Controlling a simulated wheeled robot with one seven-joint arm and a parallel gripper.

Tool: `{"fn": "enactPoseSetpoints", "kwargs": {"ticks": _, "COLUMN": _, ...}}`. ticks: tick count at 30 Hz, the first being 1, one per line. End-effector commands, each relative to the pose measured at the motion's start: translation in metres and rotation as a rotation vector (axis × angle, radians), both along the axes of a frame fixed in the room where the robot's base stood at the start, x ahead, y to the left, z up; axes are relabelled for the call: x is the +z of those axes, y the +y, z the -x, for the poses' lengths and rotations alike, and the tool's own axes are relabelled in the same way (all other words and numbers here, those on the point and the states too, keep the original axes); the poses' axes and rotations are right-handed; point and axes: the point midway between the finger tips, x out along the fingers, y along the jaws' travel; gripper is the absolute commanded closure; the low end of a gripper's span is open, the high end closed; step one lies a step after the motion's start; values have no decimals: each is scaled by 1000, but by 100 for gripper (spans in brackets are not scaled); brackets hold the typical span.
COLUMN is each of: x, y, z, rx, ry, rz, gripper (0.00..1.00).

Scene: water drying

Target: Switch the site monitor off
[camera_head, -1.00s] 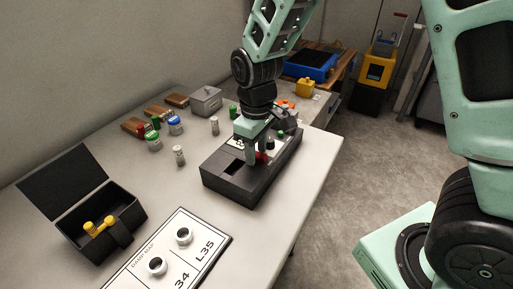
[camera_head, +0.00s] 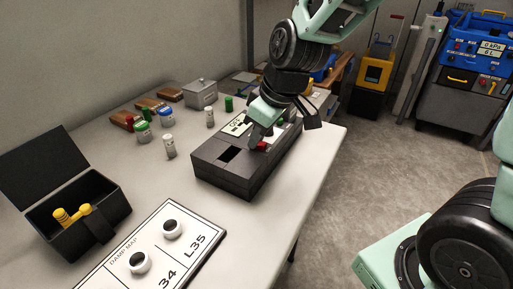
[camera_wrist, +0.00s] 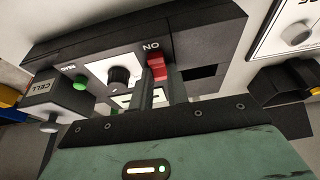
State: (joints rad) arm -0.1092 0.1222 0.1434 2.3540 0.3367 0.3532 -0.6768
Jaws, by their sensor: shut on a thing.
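The site monitor (camera_head: 215,170) is a dark box on the table, with a white panel and a dark recess in its top. Its red switch (camera_head: 262,146) also shows in the wrist view (camera_wrist: 157,68), beside the letters "ON". My gripper (camera_head: 257,140) is tilted over the monitor. In the wrist view its two fingers (camera_wrist: 161,90) straddle the red switch and are shut on it. The fingers hide part of the switch and the small display, so I cannot tell its exact position. A black knob (camera_wrist: 120,77) and a green button (camera_wrist: 81,83) sit beside it.
A damp map board (camera_head: 205,240) with white round pieces lies in front of the monitor. An open black case (camera_head: 45,235) holds a yellow tool. Small jars (camera_head: 170,146) and a grey box (camera_head: 200,95) stand behind.

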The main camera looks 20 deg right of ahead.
Motion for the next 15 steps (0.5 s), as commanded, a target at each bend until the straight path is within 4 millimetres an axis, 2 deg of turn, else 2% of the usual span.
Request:
{"fn": "enactPoseSetpoints", "kwargs": {"ticks": 1, "x": -6, "y": -1, "z": -1, "rx": -3, "ry": -20, "rz": -11, "gripper": 100}}
{"fn": "enactPoseSetpoints", "kwargs": {"ticks": 15, "x": 1, "y": -1, "z": 2, "rx": 1, "ry": -67, "rz": -44, "gripper": 100}}
